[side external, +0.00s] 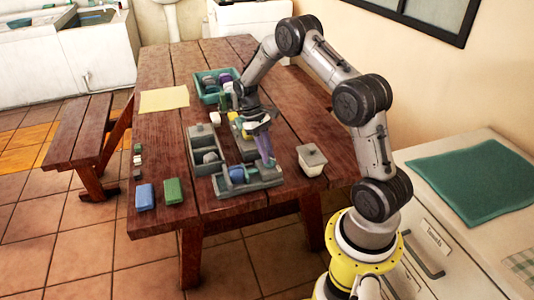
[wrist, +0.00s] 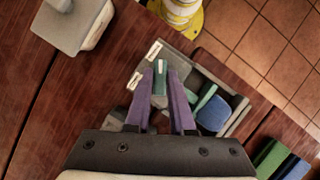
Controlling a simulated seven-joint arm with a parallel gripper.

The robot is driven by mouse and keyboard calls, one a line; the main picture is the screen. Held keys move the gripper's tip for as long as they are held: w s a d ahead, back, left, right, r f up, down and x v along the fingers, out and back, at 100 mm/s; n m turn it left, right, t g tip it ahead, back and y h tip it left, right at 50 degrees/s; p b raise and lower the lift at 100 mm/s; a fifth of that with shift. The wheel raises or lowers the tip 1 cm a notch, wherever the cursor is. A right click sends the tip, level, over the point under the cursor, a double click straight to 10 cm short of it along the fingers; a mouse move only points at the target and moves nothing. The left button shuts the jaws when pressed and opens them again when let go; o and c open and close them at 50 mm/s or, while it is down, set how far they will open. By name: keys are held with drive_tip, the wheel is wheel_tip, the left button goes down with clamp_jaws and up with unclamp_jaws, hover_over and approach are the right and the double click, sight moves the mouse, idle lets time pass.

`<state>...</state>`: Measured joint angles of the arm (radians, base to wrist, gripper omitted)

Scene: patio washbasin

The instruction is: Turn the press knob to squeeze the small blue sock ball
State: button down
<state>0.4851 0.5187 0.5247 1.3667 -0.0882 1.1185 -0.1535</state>
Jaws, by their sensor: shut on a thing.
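The press is a grey open frame (side external: 262,184) near the front of the wooden table, and also shows in the wrist view (wrist: 240,122). The small blue sock ball (side external: 237,174) lies inside it, next to a green plate; the wrist view shows the ball (wrist: 214,114) right of the fingers. My gripper (side external: 268,162) reaches down to the right end of the press. In the wrist view its purple fingers (wrist: 161,76) are shut on the green press knob (wrist: 159,82), one on each side. The knob's lower part is hard to make out.
A lidded pale box (side external: 312,162) stands right of the press. A grey holder (side external: 193,132) is behind it on the left. Blue (side external: 145,197) and green (side external: 174,191) blocks lie at front left. A teal crate (side external: 209,99) and yellow cloth (side external: 163,99) are farther back.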

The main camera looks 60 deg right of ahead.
drive_tip(key=c, duration=0.8)
unclamp_jaws()
drive_tip(key=shift+r, duration=0.1)
drive_tip(key=v, duration=1.3)
drive_tip(key=shift+r, duration=0.3)
drive_tip(key=shift+w+d, duration=0.1)
drive_tip(key=shift+w, duration=0.05)
